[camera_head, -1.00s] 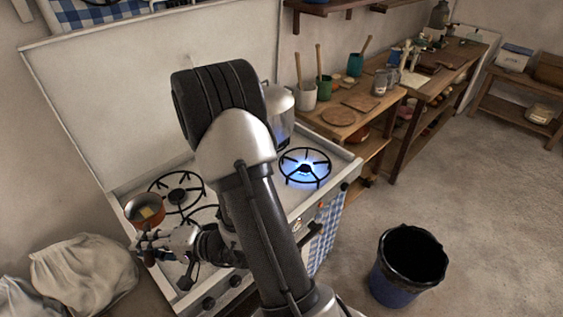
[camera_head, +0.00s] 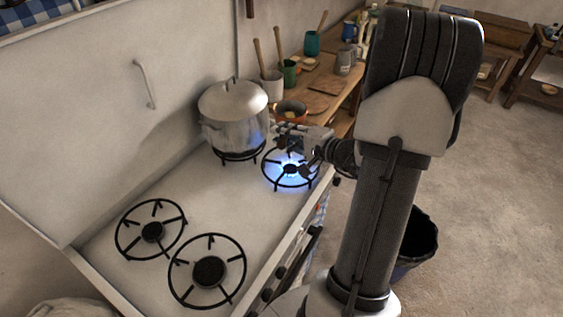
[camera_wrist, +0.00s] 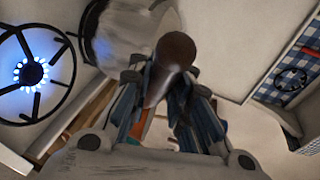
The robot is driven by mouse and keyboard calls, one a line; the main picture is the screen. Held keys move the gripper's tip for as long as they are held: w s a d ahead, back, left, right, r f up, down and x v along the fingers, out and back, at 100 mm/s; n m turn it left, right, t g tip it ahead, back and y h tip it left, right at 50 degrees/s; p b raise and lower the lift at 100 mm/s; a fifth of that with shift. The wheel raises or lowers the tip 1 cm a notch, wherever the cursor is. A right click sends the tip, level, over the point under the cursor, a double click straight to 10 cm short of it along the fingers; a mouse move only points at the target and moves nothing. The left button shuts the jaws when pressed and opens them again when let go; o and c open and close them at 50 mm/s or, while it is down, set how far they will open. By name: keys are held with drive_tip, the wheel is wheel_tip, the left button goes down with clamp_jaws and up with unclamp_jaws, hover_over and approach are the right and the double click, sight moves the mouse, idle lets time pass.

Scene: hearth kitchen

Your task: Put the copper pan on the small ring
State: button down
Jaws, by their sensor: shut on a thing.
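The copper pan (camera_head: 291,108) is held up beyond the lit ring, near the wooden counter, with a small yellow piece inside. My gripper (camera_head: 294,140) is shut on its handle. In the wrist view the brown handle (camera_wrist: 172,58) stands between the fingers (camera_wrist: 165,95), and the pan body is mostly hidden. The lit ring (camera_head: 290,168) burns blue at the stove's far right; it also shows at left in the wrist view (camera_wrist: 32,72). Two bare unlit rings are at the near end, one with a smaller cap (camera_head: 153,232) and one with a larger cap (camera_head: 208,272).
A lidded metal pot (camera_head: 235,115) stands on the back ring, close to the lit ring. The counter (camera_head: 325,103) beyond holds cups and boards. The raised stove lid (camera_head: 110,110) walls the back. A dark bin (camera_head: 418,245) stands on the floor at right.

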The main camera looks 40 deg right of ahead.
wheel_tip(320, 180, down, 20)
drive_tip(key=b, duration=0.5)
drive_tip(key=shift+s+d+r, duration=0.2)
drive_tip(key=shift+b, duration=0.3)
drive_tip(key=shift+f, duration=0.2)
drive_tip(key=c, duration=1.5)
unclamp_jaws()
drive_tip(key=shift+o, duration=0.2)
drive_tip(key=shift+r, duration=0.1)
drive_tip(key=p+v, duration=0.2)
drive_tip(key=v, duration=1)
drive_tip(key=shift+p, duration=0.35)
